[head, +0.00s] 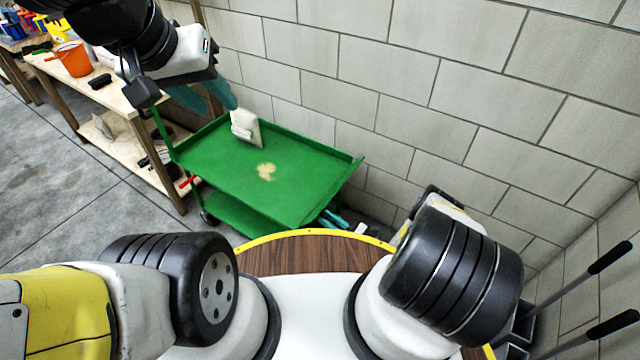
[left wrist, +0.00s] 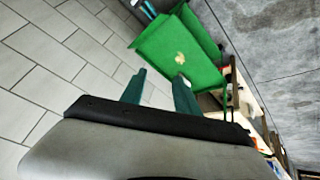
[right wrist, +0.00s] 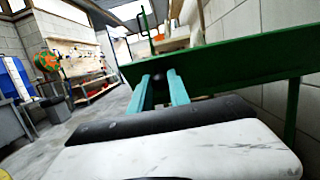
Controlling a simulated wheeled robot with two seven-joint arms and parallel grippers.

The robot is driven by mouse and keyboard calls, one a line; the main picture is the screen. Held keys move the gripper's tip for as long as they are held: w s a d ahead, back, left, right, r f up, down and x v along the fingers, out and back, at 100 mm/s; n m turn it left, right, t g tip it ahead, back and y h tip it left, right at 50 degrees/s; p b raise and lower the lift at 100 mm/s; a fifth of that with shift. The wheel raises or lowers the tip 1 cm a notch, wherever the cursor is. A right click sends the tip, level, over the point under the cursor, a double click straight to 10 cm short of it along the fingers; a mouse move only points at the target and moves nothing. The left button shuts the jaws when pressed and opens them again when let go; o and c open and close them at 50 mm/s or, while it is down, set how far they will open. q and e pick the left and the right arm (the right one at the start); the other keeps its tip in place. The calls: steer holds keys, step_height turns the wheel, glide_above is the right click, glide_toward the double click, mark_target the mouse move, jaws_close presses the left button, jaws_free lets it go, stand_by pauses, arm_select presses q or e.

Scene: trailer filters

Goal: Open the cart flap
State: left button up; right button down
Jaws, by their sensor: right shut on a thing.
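The green cart (head: 300,165) stands against the block wall in the head view, with a flat top, a lower shelf and a pale stain on top. It also shows in the left wrist view (left wrist: 163,52), and close up in the right wrist view (right wrist: 235,60). I cannot clearly tell the flap apart from the rest of the cart. My right gripper (right wrist: 160,92) is shut on a small dark knob (right wrist: 158,77) just below the cart's green panel; in the head view its teal fingers show beside the cart's near right corner. My left gripper (left wrist: 159,92) is open and empty, above the cart's far left side.
A white block-like item (head: 246,128) sits on the cart's far side. A wooden bench (head: 85,80) with an orange bucket (head: 72,58) stands left of the cart. The block wall (head: 400,80) closes off the back. Grey floor (head: 60,170) is free at left.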

arm_select(q)
steer(key=w, duration=0.3)
steer(key=shift+w+d+n+g, duration=0.25)
steer(key=shift+n+g, duration=0.15)
jaws_close()
steer(key=w+d+f+n+g+h, duration=0.1)
steer(key=w+d+f+n+g, duration=0.15)
steer(key=w+f, duration=0.55)
steer(key=w+d+f+n+g, duration=0.1)
steer(key=w+f+n+g, duration=0.2)
steer(key=w, duration=0.9)
steer(key=n+g+h, duration=0.1)
steer(key=n+g, duration=0.2)
steer(key=n, duration=0.2)
glide_toward(317, 210)
steer(key=x, duration=0.4)
steer(key=shift+s+f, duration=0.3)
steer(key=shift+s, duration=0.1)
steer(key=shift+s+d+f, duration=0.3)
steer(key=shift+d+f, duration=0.05)
steer(key=shift+f, duration=0.05)
